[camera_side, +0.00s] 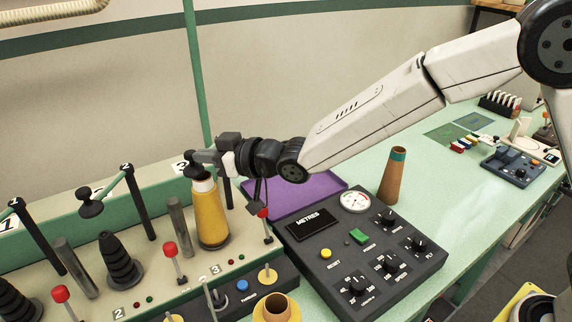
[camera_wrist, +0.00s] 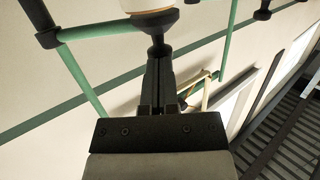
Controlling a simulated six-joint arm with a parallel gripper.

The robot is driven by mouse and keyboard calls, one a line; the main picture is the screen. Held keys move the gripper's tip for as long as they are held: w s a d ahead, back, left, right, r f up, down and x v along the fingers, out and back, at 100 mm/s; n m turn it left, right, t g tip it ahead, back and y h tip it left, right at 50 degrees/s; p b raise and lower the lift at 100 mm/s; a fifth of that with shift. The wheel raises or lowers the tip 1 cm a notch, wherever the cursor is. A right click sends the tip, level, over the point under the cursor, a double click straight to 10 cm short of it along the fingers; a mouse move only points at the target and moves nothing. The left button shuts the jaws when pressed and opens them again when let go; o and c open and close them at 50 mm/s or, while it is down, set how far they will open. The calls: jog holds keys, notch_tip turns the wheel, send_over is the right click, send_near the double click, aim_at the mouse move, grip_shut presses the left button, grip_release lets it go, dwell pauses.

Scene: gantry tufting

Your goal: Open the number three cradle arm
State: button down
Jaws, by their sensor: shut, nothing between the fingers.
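The number three cradle arm is mostly hidden by my gripper in the side view; its black pad (camera_side: 191,170) sits on top of the yellow cone (camera_side: 211,218). In the wrist view its green bar (camera_wrist: 95,31) runs from a dark post joint (camera_wrist: 47,38) to the black pad (camera_wrist: 155,23), with a small knob (camera_wrist: 159,48) on the pad. My gripper (camera_side: 201,158) is at the pad's height. Its fingers (camera_wrist: 159,65) are shut and empty, with tips at the knob; I cannot tell whether they touch it.
The number two arm (camera_side: 120,187) stands beside a bare black cone holder (camera_side: 119,261). A red-topped lever (camera_side: 264,213) is close below my wrist. A control box (camera_side: 352,245), a purple tray (camera_side: 290,202) and a brown cone (camera_side: 392,178) are to the right.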

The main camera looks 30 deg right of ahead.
jog(key=shift+a, duration=0.15)
jog(key=shift+w+a+m+t+h, duration=0.7)
jog(key=shift+a+m+t+h, duration=0.15)
jog(key=shift+m+h, duration=0.35)
jog(key=shift+w+a+m+t+h, duration=0.2)
jog(key=shift+w+a+m+h, duration=0.15)
jog(key=shift+w+m+h, duration=0.25)
jog(key=shift+w+a+m+t+h, duration=0.15)
jog(key=shift+w+a+m+h, duration=0.2)
jog(key=shift+h, duration=0.45)
jog(key=shift+a+r+x, duration=0.1)
jog(key=shift+r+x, duration=0.1)
jog(key=shift+x, duration=0.8)
jog(key=shift+a+r+x, duration=0.15)
jog(key=shift+r+x, duration=0.05)
jog(key=shift+x, duration=0.85)
jog(key=shift+s, duration=0.15)
jog(key=s+a+r, duration=0.2)
jog(key=s, duration=1.1)
jog(key=shift+s+r, duration=0.2)
jog(key=shift+r, duration=0.1)
